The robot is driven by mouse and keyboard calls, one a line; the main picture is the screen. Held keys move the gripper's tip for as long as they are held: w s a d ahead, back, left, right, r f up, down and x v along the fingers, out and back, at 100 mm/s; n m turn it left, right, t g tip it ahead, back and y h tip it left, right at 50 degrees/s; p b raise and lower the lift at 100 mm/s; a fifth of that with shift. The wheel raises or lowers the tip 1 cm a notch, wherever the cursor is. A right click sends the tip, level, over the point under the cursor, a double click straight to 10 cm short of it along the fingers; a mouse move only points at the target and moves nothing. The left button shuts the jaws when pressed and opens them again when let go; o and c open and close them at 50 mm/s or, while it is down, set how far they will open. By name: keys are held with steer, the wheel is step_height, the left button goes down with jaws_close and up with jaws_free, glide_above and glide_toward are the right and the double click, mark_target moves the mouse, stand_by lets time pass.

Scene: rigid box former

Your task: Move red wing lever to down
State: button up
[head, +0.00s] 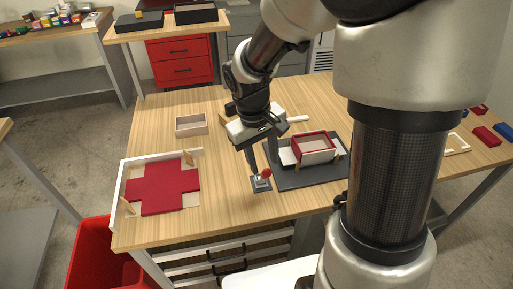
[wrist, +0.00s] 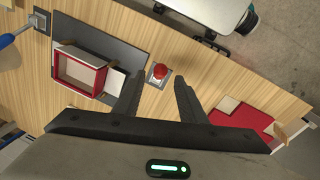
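The red lever (head: 266,174) has a round red knob on a small grey square base (head: 260,187) near the table's front edge, in front of the box former. In the wrist view, the red knob (wrist: 161,71) shows between and just beyond my fingertips. My gripper (head: 263,163) is open and empty, pointing down over the lever. In the wrist view, its two dark fingers (wrist: 158,82) are spread apart with a gap around the knob. I cannot tell whether a finger touches the lever, nor the lever's exact tilt.
The box former (head: 283,179) holds a red-and-white box (head: 314,148) right of the lever. A red cross-shaped sheet (head: 162,188) lies in a white-edged frame at left. A beige tray (head: 191,125) stands behind. A blue-ended handle (wrist: 8,40) is beyond the former. Table between sheet and lever is clear.

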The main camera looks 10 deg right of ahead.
mark_target(266, 172)
steer(key=f, duration=0.4)
steer(key=d+f, duration=0.1)
steer(key=f, duration=0.1)
steer(key=shift+w+b, duration=0.1)
steer(key=shift+b, duration=0.2)
steer(key=shift+r, duration=0.1)
jaws_close()
